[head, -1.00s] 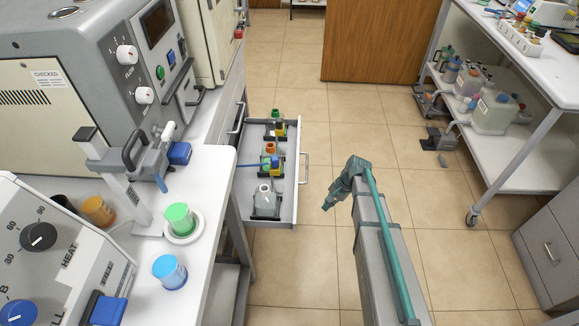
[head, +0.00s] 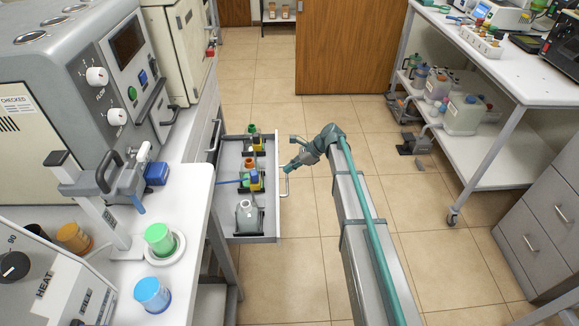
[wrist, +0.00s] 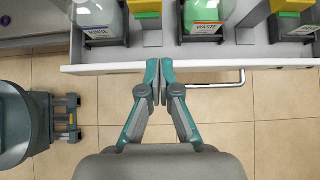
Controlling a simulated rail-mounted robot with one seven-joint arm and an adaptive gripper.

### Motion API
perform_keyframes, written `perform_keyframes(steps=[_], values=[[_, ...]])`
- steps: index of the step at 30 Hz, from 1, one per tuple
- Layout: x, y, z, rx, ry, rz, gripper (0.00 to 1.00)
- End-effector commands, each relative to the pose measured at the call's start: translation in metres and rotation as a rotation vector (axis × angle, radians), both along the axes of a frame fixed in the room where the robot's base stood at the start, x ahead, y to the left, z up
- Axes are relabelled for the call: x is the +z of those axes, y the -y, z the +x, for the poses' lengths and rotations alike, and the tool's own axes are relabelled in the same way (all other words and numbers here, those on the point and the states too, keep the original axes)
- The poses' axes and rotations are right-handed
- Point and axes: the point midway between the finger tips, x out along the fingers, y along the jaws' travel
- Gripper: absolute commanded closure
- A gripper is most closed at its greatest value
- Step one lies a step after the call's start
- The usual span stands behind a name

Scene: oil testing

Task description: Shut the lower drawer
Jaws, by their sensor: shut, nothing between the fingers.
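The lower drawer (head: 262,228) is pulled out from under the left bench, with several bottles and holders inside. Its pale front panel (wrist: 95,69) crosses the wrist view, with a bar handle (wrist: 215,84) to the right of my fingers. The handle (head: 285,186) also shows in the head view. My gripper (wrist: 159,82) is shut and empty, its two fingertips together at the front panel's outer side, left of the handle. In the head view my gripper (head: 287,168) is close to the drawer front. I cannot tell whether the fingertips touch the panel.
A closed drawer handle (head: 215,136) shows on the bench above. A wheeled shelf cart (head: 495,140) and a grey cabinet (head: 540,235) stand at right.

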Motion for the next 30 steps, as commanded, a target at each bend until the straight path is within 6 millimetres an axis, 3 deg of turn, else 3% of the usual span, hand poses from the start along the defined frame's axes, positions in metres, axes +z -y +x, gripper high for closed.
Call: perform_keyframes(steps=[11,19,30], values=[[-0.051,-0.052,0.000,0.002,0.001,-0.001,1.00],[-0.048,-0.081,-0.001,0.001,0.001,-0.001,1.00],[-0.049,-0.088,-0.001,0.001,0.001,-0.001,1.00]])
